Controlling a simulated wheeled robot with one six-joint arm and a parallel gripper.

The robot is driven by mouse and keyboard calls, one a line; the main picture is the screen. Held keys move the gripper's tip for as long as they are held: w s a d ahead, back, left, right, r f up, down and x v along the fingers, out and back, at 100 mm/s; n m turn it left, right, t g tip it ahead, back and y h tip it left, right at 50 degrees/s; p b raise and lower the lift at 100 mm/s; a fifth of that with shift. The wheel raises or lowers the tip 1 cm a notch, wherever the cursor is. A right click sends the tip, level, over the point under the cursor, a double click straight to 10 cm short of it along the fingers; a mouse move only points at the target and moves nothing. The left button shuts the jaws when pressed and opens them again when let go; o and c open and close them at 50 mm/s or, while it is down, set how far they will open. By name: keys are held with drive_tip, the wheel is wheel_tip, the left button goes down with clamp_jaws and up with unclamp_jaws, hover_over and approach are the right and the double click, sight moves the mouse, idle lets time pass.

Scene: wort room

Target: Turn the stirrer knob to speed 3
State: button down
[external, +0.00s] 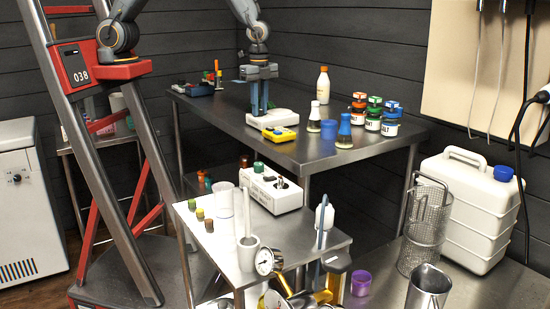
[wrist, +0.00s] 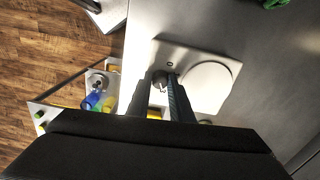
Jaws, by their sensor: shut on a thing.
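The stirrer (external: 287,117) is a low pale box on the steel bench, below my arm. In the wrist view the stirrer (wrist: 192,55) shows a round plate (wrist: 209,88) on its top, with a small dark knob (wrist: 159,84) to the left of the plate. My gripper (external: 259,110) points straight down at the stirrer. In the wrist view my gripper (wrist: 159,80) has its two fingers on either side of the knob, shut on it. The knob's pointer and any speed marks are too small to read.
A yellow device (external: 280,134) lies close in front of the stirrer. Flasks (external: 314,118), a white bottle (external: 323,86) and coloured jars (external: 373,115) stand to the right. A lower cart (external: 310,245) holds another white box (external: 270,190). The bench's far middle is clear.

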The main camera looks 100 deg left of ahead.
drive_tip(key=c, duration=1.6)
unclamp_jaws()
drive_tip(key=shift+o, duration=0.2)
drive_tip(key=shift+r, duration=0.1)
drive_tip(key=shift+r+b, duration=1.15)
drive_tip(key=shift+r, duration=2.7)
